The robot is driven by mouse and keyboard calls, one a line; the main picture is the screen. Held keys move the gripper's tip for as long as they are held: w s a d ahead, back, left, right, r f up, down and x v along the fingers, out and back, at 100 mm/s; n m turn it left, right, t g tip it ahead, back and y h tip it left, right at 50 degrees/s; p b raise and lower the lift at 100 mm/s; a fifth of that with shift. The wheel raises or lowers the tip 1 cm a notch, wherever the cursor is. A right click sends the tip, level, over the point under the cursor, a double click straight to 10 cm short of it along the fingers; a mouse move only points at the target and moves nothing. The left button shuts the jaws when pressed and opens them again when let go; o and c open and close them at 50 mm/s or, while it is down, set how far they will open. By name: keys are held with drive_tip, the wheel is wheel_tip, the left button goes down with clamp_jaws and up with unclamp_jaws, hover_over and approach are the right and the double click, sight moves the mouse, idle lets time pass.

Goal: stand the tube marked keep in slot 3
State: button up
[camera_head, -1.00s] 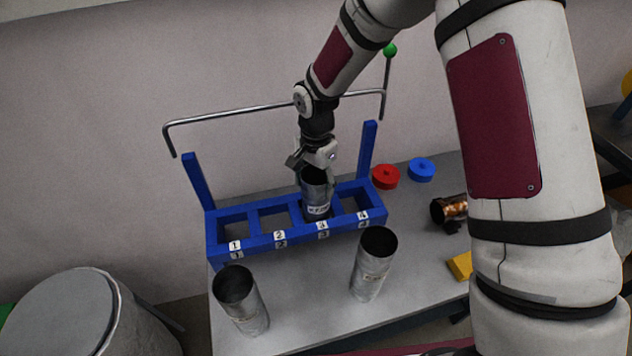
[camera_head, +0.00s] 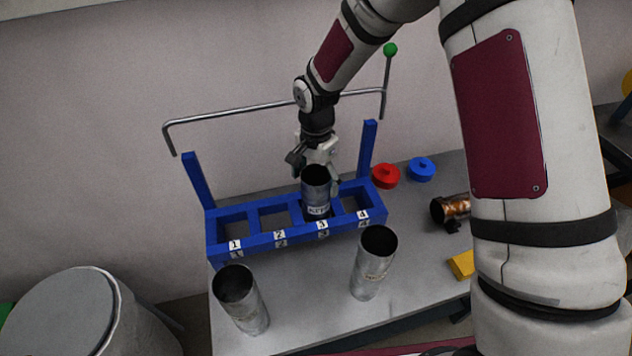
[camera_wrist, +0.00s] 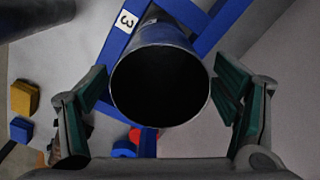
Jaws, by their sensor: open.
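A grey metal tube (camera_head: 317,190) stands upright in slot 3 of the blue rack (camera_head: 262,240). Its label faces the head camera, but the print is too small to read surely. My gripper (camera_head: 318,168) is open around the upper part of this tube. In the wrist view the tube's open mouth (camera_wrist: 160,88) lies between the two spread fingers, with a gap on each side, and the label "3" shows beside it. Slots 1, 2 and 4 are empty.
Two more labelled grey tubes (camera_head: 241,299) (camera_head: 373,263) stand on the table in front of the rack. Red (camera_head: 386,176) and blue (camera_head: 421,169) caps, a copper-coloured part (camera_head: 450,209) and a yellow block (camera_head: 462,264) lie to the right. A metal bar (camera_head: 240,113) spans behind the rack.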

wheel_tip(320, 180, up, 10)
drive_tip(key=shift+f+b, duration=0.2)
drive_tip(key=shift+b, duration=0.25)
drive_tip(key=shift+r, duration=0.85)
drive_tip(key=s+d+r+n+t, duration=0.1)
drive_tip(key=s+d+r+n, duration=0.1)
drive_tip(key=s+d+r, duration=0.3)
drive_tip(key=s+d+r+n+t, duration=0.1)
drive_tip(key=s+d+r+n, duration=0.1)
drive_tip(key=s+d+r, duration=0.45)
drive_tip(key=s+d+r+n+t, duration=0.1)
drive_tip(key=s+r+n, duration=0.1)
drive_tip(key=s, duration=0.5)
drive_tip(key=s+d+r+n+t, duration=0.2)
drive_tip(key=s+r+n, duration=0.1)
drive_tip(key=s, duration=0.5)
drive_tip(key=shift+d, duration=0.25)
drive_tip(key=shift+w, duration=0.1)
